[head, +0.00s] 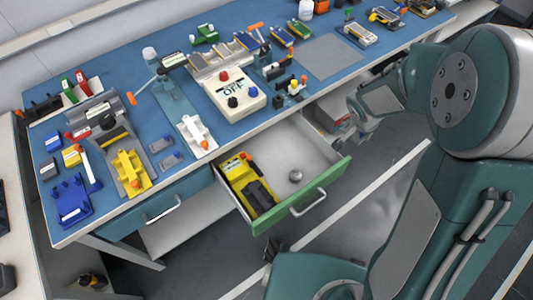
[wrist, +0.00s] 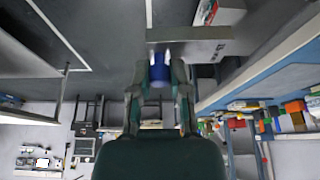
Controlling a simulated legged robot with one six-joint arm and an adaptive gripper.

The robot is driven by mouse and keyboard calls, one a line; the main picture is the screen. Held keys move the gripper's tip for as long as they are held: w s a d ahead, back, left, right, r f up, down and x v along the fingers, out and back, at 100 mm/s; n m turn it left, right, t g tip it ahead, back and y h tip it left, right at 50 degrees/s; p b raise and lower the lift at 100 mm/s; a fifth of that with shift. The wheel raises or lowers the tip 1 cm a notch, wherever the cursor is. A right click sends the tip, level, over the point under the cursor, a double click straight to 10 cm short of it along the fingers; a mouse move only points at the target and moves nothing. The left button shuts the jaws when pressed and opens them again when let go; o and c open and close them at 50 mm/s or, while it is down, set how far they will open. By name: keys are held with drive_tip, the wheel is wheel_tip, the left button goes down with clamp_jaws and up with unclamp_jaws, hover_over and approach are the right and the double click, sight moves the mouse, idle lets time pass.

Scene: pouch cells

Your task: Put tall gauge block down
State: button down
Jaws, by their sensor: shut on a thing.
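My gripper (wrist: 160,58) points away from the wrist camera, with its two pale fingertips close together. A small blue piece (wrist: 159,75) shows between the fingers, and I take it to be the tall gauge block; its full height and lower end cannot be made out. In the head view my gripper (head: 362,128) is small and partly hidden, to the right of the open drawer and near the bench's front edge. The held piece cannot be made out clearly there.
A drawer with a green front (head: 303,200) stands open, holding a yellow-and-black device (head: 249,186) and a small grey round part (head: 295,176). A grey slab-like surface (wrist: 205,45) lies just beyond my fingertips. The blue bench (head: 110,72) is crowded; a grey mat (head: 330,57) is bare.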

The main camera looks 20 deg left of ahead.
drive_tip(key=s+a+f+m, duration=0.1)
drive_tip(key=s+a+f, duration=0.2)
drive_tip(key=s+a, duration=0.1)
drive_tip(key=s+a+f+m+g+h, duration=0.1)
drive_tip(key=s+a+f+m, duration=0.1)
drive_tip(key=s+a+f, duration=0.2)
drive_tip(key=s+a+f+m, duration=0.2)
drive_tip(key=s+a+f, duration=0.2)
drive_tip(key=s, duration=0.1)
drive_tip(key=shift+s+a+f, duration=0.1)
drive_tip(key=shift+a+f, duration=0.1)
drive_tip(key=shift+a, duration=0.2)
drive_tip(key=w+d+f, duration=0.1)
drive_tip(key=w+f, duration=0.2)
drive_tip(key=w, duration=0.1)
drive_tip(key=w+d+f, duration=0.1)
drive_tip(key=w+f, duration=0.2)
drive_tip(key=w, duration=0.1)
drive_tip(key=w+f, duration=0.3)
drive_tip(key=w, duration=0.2)
drive_tip(key=shift+d+f, duration=0.15)
drive_tip(key=shift+d, duration=0.25)
drive_tip(key=shift+w+f, duration=0.15)
drive_tip(key=shift+f, duration=0.05)
wheel_tip(320, 180, down, 3)
drive_tip(key=shift+w+d+f, duration=0.15)
drive_tip(key=shift+f, duration=0.05)
